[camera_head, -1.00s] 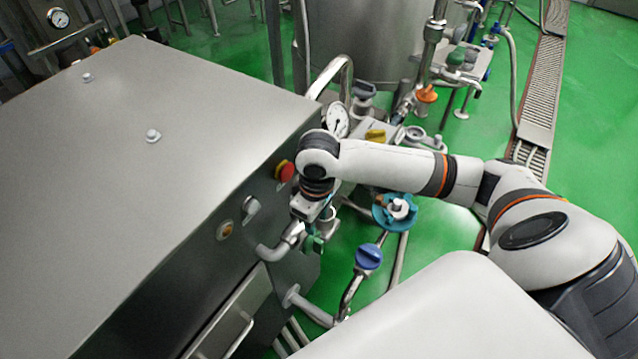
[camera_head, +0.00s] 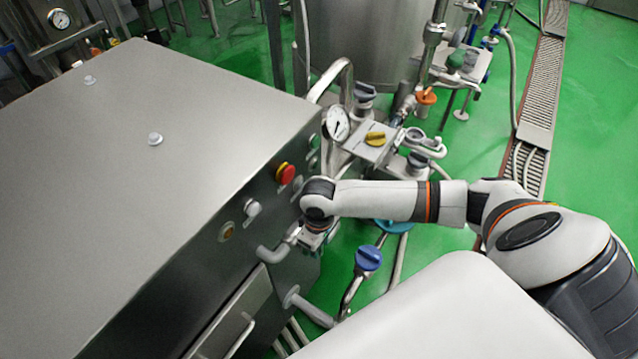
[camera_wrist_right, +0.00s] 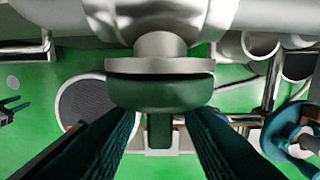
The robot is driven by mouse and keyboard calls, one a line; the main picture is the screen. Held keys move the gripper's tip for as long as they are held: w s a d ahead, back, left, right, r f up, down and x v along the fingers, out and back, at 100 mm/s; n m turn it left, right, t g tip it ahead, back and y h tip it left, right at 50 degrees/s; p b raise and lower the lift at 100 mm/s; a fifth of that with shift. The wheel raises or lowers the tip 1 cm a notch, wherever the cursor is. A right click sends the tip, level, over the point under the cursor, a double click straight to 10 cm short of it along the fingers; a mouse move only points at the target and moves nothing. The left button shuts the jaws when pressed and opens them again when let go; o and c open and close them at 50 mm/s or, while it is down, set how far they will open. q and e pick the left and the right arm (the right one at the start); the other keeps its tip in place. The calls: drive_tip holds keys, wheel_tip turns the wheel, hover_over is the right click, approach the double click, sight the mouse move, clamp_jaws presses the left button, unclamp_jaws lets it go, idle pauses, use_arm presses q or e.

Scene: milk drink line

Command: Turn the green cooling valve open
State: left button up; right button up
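The green valve (camera_wrist_right: 160,92) shows in the right wrist view, with a round dark green cap under a metal collar and a narrow grip bar pointing towards me. My right gripper (camera_wrist_right: 162,122) is open, with one dark ribbed finger on each side of the bar. A gap shows between each finger and the bar, and the fingertips reach close to the cap. In the head view my right wrist (camera_head: 316,222) is low against the right side of the steel cabinet and hides the green valve. My left gripper is not in view.
The steel cabinet (camera_head: 150,120) fills the left, with a red button (camera_head: 285,173) near my wrist. A blue valve (camera_head: 368,257) stands just below right. Green floor is open at the right.

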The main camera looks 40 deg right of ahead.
clamp_jaws()
